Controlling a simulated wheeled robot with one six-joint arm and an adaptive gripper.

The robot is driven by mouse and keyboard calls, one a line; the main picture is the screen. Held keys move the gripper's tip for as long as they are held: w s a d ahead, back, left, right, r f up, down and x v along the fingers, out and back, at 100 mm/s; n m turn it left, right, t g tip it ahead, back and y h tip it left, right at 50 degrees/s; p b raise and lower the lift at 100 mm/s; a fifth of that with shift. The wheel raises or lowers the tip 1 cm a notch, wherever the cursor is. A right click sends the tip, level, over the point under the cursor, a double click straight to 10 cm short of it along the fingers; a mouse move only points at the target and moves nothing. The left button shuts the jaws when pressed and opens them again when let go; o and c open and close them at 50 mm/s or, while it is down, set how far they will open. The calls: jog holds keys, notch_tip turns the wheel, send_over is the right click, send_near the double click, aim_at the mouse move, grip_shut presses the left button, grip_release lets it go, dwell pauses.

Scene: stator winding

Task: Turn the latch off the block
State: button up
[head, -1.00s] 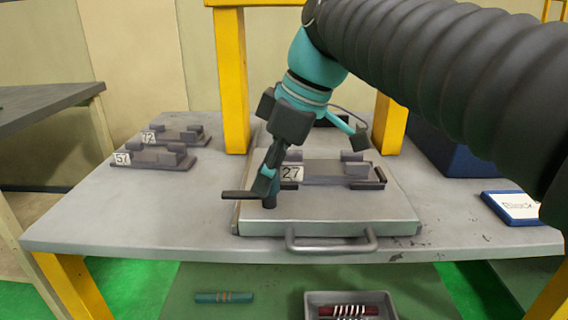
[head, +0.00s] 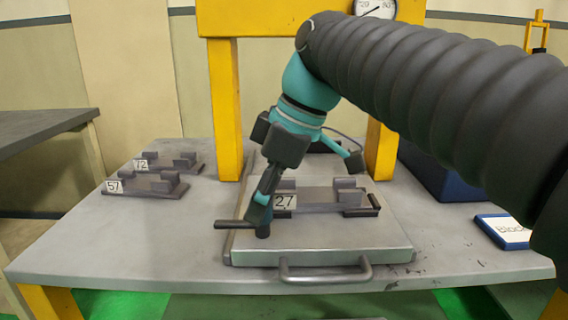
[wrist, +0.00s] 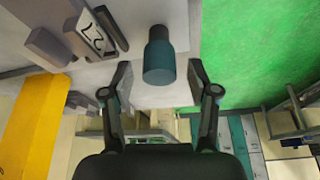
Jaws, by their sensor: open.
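The block (head: 315,198), with the number 27 on its label, sits on a grey plate (head: 330,252) on the table. A dark latch bar (head: 233,224) lies at the plate's left edge and points left, away from the block. An upright post (head: 263,230), dark below with a teal upper part, stands by it. In the wrist view the post (wrist: 158,56) is between my fingers, with a gap on either side. My gripper (head: 262,202) is open and reaches down at the block's front left corner. It also shows in the wrist view (wrist: 158,76). The fingers partly hide the post and bar.
Another dark bar (head: 361,209) lies at the block's right. A handle (head: 325,272) sticks out at the plate's front. Fixtures marked 57 (head: 145,185) and 72 (head: 170,162) stand at the left. Yellow posts (head: 226,110) rise behind. A blue-edged sign (head: 503,231) lies at the right.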

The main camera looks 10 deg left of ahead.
jog(key=v, duration=1.1)
jog(key=shift+s, duration=0.1)
